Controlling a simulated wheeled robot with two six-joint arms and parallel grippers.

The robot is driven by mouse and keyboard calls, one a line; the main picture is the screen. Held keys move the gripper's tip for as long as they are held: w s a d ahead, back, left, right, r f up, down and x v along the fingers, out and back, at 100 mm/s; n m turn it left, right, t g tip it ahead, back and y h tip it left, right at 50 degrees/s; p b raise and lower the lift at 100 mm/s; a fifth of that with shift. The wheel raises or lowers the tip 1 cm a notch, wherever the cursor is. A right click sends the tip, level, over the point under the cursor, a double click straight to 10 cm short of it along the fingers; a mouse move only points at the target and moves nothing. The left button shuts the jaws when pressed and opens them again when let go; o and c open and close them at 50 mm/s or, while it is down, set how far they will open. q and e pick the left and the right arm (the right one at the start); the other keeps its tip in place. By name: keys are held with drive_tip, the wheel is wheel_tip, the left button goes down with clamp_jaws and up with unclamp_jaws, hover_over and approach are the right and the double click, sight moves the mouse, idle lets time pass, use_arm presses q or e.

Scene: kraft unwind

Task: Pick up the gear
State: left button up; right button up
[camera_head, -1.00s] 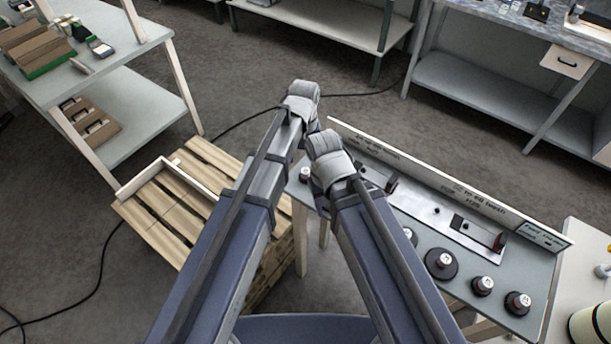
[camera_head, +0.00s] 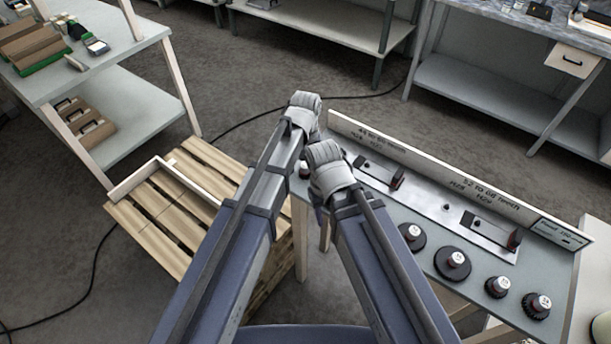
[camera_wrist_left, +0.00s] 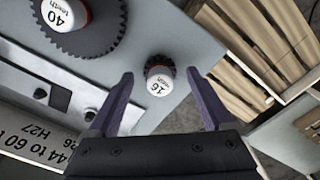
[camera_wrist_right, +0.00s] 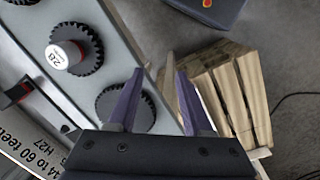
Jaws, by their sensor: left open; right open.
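Several dark toothed gears with white-capped hubs stand on a narrow grey table, among them a large gear (camera_head: 453,263) and a small one (camera_head: 537,305). My left gripper (camera_wrist_left: 160,75) is open and empty. A small gear marked 16 (camera_wrist_left: 158,82) shows between its fingertips in the left wrist view; contact cannot be told. A large gear marked 40 (camera_wrist_left: 70,22) is at upper left there. My right gripper (camera_wrist_right: 160,71) is open, with a dark gear (camera_wrist_right: 125,104) partly behind its left finger and a hubbed gear (camera_wrist_right: 72,52) farther left.
A labelled white board (camera_head: 440,172) runs along the table's back edge, with a metal plate (camera_head: 430,200) before it. A slatted wooden pallet (camera_head: 165,215) stands left of the table. Shelves (camera_head: 130,100) and benches (camera_head: 500,95) stand beyond open floor.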

use_arm(q)
drive_tip(key=shift+f, duration=0.15)
clamp_jaws()
idle(0.6)
idle(0.4)
